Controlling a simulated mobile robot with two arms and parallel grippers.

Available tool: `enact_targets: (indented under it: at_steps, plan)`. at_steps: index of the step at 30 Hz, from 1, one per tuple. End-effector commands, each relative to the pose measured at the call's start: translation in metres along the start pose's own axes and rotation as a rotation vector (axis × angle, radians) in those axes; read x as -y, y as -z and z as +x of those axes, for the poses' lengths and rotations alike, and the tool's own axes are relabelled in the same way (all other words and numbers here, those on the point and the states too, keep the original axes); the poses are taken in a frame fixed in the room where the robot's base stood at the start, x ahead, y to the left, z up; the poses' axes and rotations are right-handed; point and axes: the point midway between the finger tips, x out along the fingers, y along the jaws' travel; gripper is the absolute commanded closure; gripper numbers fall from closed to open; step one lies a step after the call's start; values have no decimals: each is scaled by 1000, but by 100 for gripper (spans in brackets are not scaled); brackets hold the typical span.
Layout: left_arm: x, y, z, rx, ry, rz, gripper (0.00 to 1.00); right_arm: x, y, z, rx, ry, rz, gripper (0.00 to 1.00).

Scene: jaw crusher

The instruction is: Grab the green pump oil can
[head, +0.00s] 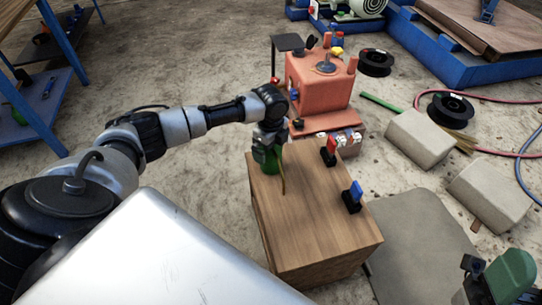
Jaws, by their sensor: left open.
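The green pump oil can (271,164) stands on the far left part of a wooden box top, with a thin brown spout or rod beside it. My left gripper (267,153) is open and right at the upper part of the can, covering much of it. The picture is too small to tell whether the fingers touch the can or have it between them. My right gripper is not in view.
The wooden box (318,225) also bears a red-topped switch (329,150) and a blue-topped switch (353,196). An orange machine (320,80) stands close behind. Concrete blocks (420,138), cable reels and hoses lie right. A green and black object (510,278) is at the lower right.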

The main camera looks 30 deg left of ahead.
Motion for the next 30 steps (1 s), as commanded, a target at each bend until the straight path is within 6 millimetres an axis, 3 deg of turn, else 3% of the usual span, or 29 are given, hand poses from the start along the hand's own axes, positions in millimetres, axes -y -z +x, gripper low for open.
enact_targets:
  at_steps: [6, 13, 25, 30]
  plan:
    - [0, 0, 8, 0, 0, 1, 2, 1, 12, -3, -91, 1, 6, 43]
    - [0, 0, 7, 0, 0, 1, 3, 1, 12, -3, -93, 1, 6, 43]
    - [0, 0, 7, 0, 0, 1, 64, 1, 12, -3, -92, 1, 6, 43]
    - [0, 0, 6, 0, 2, 1, 66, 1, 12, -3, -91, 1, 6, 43]
